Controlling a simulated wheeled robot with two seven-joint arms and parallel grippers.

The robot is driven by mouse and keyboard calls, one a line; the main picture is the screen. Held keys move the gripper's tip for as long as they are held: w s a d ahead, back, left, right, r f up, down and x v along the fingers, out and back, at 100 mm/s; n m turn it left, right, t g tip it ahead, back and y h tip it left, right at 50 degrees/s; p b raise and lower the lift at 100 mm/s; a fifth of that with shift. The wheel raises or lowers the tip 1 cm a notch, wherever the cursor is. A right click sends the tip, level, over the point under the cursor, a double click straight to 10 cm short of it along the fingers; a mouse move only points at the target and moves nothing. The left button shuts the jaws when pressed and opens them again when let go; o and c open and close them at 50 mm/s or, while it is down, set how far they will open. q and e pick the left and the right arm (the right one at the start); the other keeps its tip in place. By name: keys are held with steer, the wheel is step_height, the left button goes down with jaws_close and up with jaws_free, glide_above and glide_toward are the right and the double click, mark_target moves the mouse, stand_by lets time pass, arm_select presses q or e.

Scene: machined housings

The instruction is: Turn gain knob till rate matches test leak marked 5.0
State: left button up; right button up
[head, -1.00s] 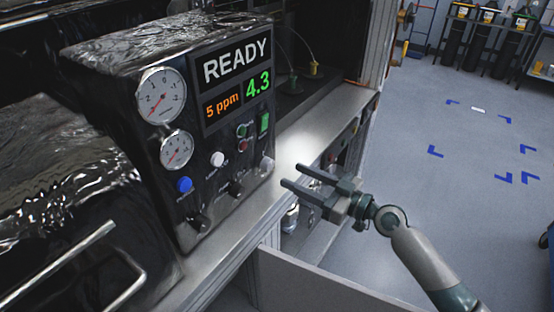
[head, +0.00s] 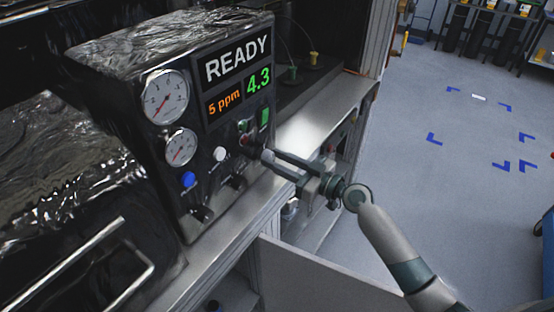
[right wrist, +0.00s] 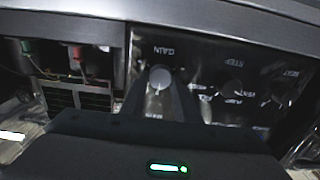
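The leak detector box (head: 150,110) shows READY, an orange 5 ppm and a green 4.3 on its display (head: 234,78). The gain knob (right wrist: 158,77) is a pale round cap under an upside-down GAIN label in the right wrist view. In the head view it is mostly hidden by my right gripper (head: 268,156), at the panel's lower right. The gripper's two fingers are apart, with the knob between or just beyond their tips. I cannot tell whether they touch it. My left gripper is out of view.
Two dial gauges (head: 166,97), a white knob (head: 220,153), a blue knob (head: 188,179) and dark knobs crowd the panel beside the gripper. A metal ledge (head: 325,120) runs beside the box. Open floor (head: 430,200) lies to the right.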

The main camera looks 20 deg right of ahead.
steer(key=shift+c, duration=1.1)
steer(key=shift+m+b, duration=0.35)
steer(key=shift+m, duration=0.45)
steer(key=shift+m+b, duration=0.5)
steer(key=shift+m, duration=0.6)
steer(key=shift+d+m, duration=0.1)
steer(key=shift+m, duration=1.1)
steer(key=shift+w+m, duration=0.1)
steer(key=shift+m, duration=1.6)
